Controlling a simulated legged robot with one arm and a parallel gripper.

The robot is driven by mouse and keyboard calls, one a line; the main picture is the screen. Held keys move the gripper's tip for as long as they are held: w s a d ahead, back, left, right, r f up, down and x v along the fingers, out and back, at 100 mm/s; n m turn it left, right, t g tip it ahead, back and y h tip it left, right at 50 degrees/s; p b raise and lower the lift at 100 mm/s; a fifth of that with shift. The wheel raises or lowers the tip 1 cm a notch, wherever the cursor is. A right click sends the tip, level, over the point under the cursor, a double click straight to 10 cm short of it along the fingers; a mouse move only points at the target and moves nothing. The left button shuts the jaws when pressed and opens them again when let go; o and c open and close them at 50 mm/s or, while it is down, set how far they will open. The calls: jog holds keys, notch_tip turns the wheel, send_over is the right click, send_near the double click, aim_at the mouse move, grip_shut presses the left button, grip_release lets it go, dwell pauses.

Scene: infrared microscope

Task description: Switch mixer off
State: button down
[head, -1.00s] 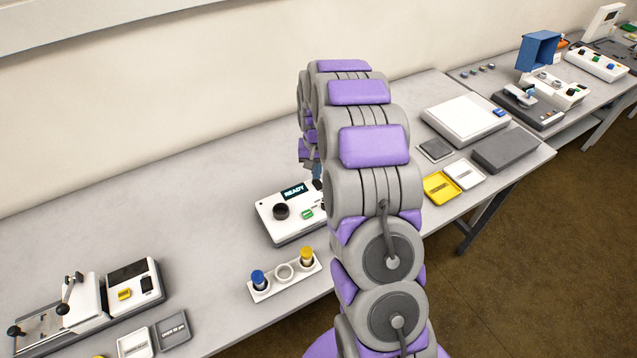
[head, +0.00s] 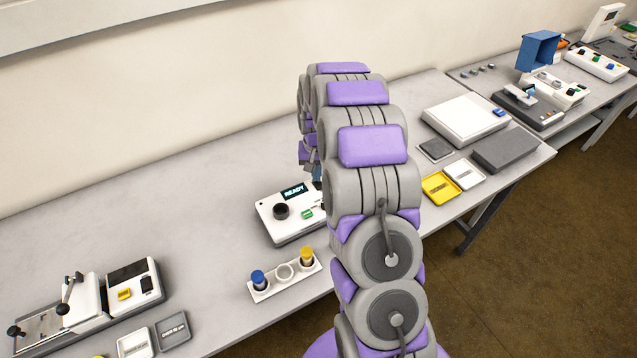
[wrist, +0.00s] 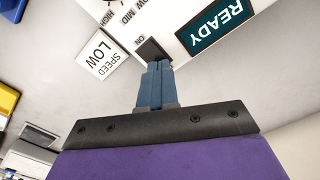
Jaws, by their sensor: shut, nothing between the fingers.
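The mixer (head: 287,227) is a white box with a lit READY display (head: 294,190), a black knob (head: 281,211) and a green button (head: 307,214). In the wrist view the display (wrist: 219,22) also reads READY. There a small dark switch (wrist: 151,50) sits at the panel's edge, next to the word ON. My gripper (wrist: 157,66) is shut and empty, with its blue fingertips right at the switch. I cannot tell whether they touch it. In the head view my arm hides the mixer's right side and most of the gripper.
A white label reading SPEED LOW (wrist: 97,54) lies beside the mixer. A vial rack (head: 271,289) with blue and yellow caps stands in front. Another device (head: 105,297) is at the left. Yellow (head: 436,194) and white trays lie at the right.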

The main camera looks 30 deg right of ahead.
jog(key=shift+f, duration=0.35)
jog(key=shift+r, duration=0.1)
dwell(0.3)
jog(key=shift+r+p, duration=1.45)
jog(key=shift+r, duration=1.95)
jog(key=s+a+r+n, duration=0.2)
jog(key=s+a+r, duration=0.6)
jog(key=s+r, duration=0.1)
jog(key=s+a+r+n, duration=0.1)
jog(key=s+a, duration=0.1)
jog(key=s, duration=0.8)
jog(key=s+a+r+n+g, duration=0.1)
jog(key=s+a+r, duration=0.1)
jog(key=s, duration=0.8)
jog(key=s+a+r+n, duration=0.1)
jog(key=s+a, duration=0.3)
jog(key=s, duration=0.6)
jog(key=shift+s+a+r+n+g, duration=0.3)
jog(key=shift+s+r+g, duration=0.1)
jog(key=shift+r, duration=0.25)
